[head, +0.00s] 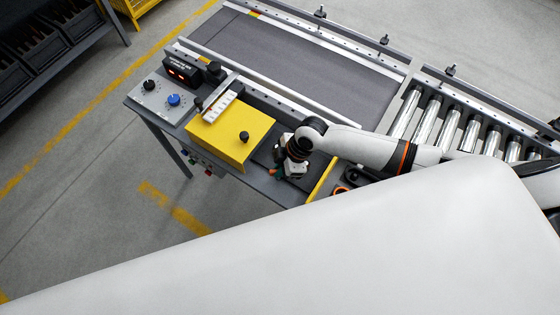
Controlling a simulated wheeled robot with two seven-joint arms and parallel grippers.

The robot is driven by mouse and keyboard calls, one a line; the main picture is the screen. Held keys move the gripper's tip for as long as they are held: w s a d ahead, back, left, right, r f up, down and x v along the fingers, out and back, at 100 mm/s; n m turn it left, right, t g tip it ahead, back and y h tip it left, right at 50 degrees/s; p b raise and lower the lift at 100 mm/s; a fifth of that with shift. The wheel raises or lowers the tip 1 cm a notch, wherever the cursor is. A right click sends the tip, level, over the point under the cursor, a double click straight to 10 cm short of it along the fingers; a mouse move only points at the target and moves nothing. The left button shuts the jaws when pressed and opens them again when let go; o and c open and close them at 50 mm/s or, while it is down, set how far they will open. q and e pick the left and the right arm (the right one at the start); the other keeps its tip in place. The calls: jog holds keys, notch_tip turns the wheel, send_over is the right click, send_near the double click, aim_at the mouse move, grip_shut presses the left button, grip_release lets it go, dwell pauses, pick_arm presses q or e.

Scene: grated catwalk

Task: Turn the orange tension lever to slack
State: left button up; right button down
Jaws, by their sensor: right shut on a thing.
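My right gripper (281,172) is at the front edge of the grey bench, just right of the yellow box, pointing down. It is shut on a small orange piece (273,171), which appears to be the orange tension lever. Only a bit of orange shows at the fingers. The gripper hides the rest, so I cannot tell the lever's angle or any slack marking. My left gripper is not in view.
A yellow box (232,136) with a black knob stands close left of the gripper. A grey panel (155,105) has black and blue knobs. A belt conveyor (300,62) and metal rollers (450,125) lie behind. My white body fills the foreground.

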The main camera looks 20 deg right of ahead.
jog(key=m+p, duration=0.1)
jog(key=m+t+p, duration=0.1)
jog(key=m+p, duration=0.1)
jog(key=m+h+p, duration=0.1)
jog(key=shift+s+r+m+t, duration=0.15)
jog(key=shift+r+m+t, duration=0.1)
jog(key=shift+m+t, duration=0.05)
jog(key=m+p, duration=0.2)
jog(key=p, duration=0.1)
jog(key=shift+a+f+m+t+h, duration=0.1)
jog(key=shift+m+t+h, duration=0.2)
jog(key=shift+t, duration=0.1)
jog(key=shift+f+m+p, duration=0.1)
jog(key=shift+m+p, duration=0.2)
jog(key=shift+m, duration=0.2)
jog(key=c, duration=1.5)
grip_release()
jog(key=v, duration=1.2)
jog(key=shift+s+a, duration=0.1)
jog(key=shift+s, duration=0.05)
